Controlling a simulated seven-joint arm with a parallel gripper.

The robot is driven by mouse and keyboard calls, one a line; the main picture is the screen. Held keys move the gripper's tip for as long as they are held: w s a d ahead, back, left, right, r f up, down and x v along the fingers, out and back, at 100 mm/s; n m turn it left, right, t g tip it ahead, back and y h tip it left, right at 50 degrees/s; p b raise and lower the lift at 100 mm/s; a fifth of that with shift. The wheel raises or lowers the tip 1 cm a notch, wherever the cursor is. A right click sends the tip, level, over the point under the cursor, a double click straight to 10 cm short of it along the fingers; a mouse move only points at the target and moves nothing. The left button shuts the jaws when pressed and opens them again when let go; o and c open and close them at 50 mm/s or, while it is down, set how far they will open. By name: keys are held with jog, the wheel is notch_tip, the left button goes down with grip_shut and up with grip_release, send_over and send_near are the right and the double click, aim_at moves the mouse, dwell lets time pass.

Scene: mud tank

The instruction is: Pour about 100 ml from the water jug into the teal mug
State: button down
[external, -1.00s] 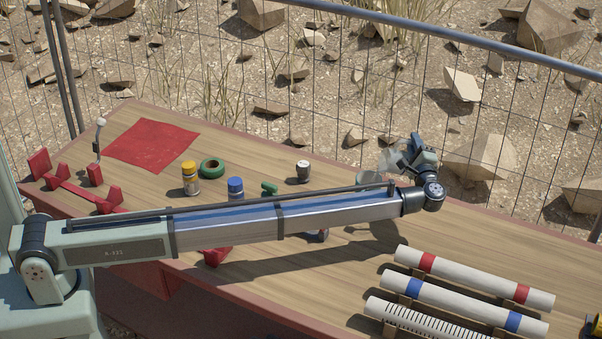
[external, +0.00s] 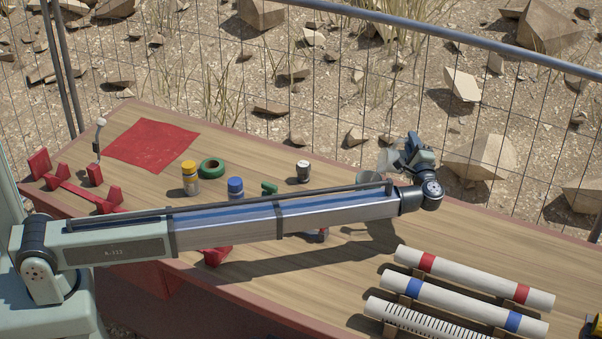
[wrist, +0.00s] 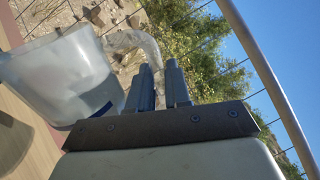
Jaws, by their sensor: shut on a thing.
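The water jug (wrist: 65,78) is a clear, frosted vessel with a dark blue mark, at the left of the wrist view. In the external view the jug (external: 371,160) is faint and partly hidden by my gripper (external: 402,150), above the far right part of the table. My gripper's fingers (wrist: 160,88) are close together and shut on the jug, by its clear handle as far as I can see. The jug looks tilted, but I cannot tell how far, and no stream of water shows. I cannot make out the teal mug; my arm covers part of the table.
A yellow-capped jar (external: 190,180), blue-capped jar (external: 235,188), green tape roll (external: 211,168) and dark-capped jar (external: 303,171) stand behind my arm. Banded white tubes (external: 470,280) lie at the front right. A wire fence (external: 480,120) runs behind the table.

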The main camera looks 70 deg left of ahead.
jog(key=w+f+m, duration=0.1)
jog(key=m, duration=0.1)
jog(key=w+f+m+t, duration=0.1)
jog(key=f+m, duration=0.1)
jog(key=shift+w+d+f+h, duration=0.15)
jog(key=shift+w+h, duration=0.15)
jog(key=shift+w, duration=0.05)
jog(key=shift+w+f+m, duration=0.2)
jog(key=shift+f+m, duration=0.25)
jog(key=shift+m, duration=0.1)
jog(key=shift+w+f+m, duration=0.15)
jog(key=shift+f+m, duration=0.3)
jog(key=shift+m, duration=0.1)
dwell(0.8)
jog(key=shift+w+f+m+t, duration=0.15)
jog(key=shift+f+m+t, duration=0.15)
jog(key=shift+f+m, duration=0.1)
jog(key=shift+w+f+m+h, duration=0.3)
jog(key=shift+w+f+m, duration=0.05)
jog(key=shift+m, duration=0.35)
jog(key=shift+w+d+f+m+h+b, duration=0.1)
jog(key=shift+w+f+m+h, duration=0.15)
jog(key=shift+w+f+m, duration=0.85)
jog(key=shift+w+d+f+m+h+b, duration=0.1)
jog(key=shift+w+f+m+h, duration=0.35)
jog(key=shift+m, duration=1.1)
jog(key=shift+w+d+f+m+h+b, duration=0.1)
jog(key=shift+w+f+m, duration=0.85)
jog(key=shift+m, duration=0.4)
